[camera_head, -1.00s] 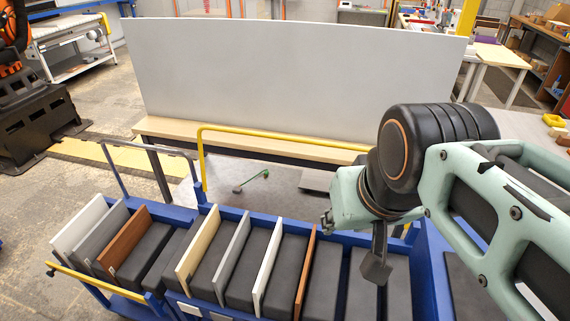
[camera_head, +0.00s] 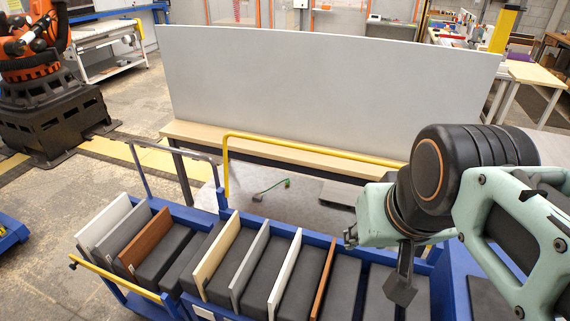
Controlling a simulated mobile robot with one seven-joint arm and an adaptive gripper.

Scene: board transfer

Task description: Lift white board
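One white board (camera_head: 284,272) stands upright in a slot of the blue rack (camera_head: 450,282), between dark grey blocks. Another white board (camera_head: 104,221) stands at the left end of the left-hand blue cart. My gripper (camera_head: 376,262) hangs above the right part of the rack, to the right of the middle white board and of a brown board. One dark finger with its pad points down over the dark blocks. The other finger is mostly hidden by the housing, so the opening cannot be judged. No board shows at the gripper.
Cream (camera_head: 217,257), grey (camera_head: 250,258) and brown (camera_head: 321,278) boards stand beside the middle white one. A yellow rail (camera_head: 310,149) runs behind the rack. A large pale panel (camera_head: 330,90) stands further back. Open floor lies at left.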

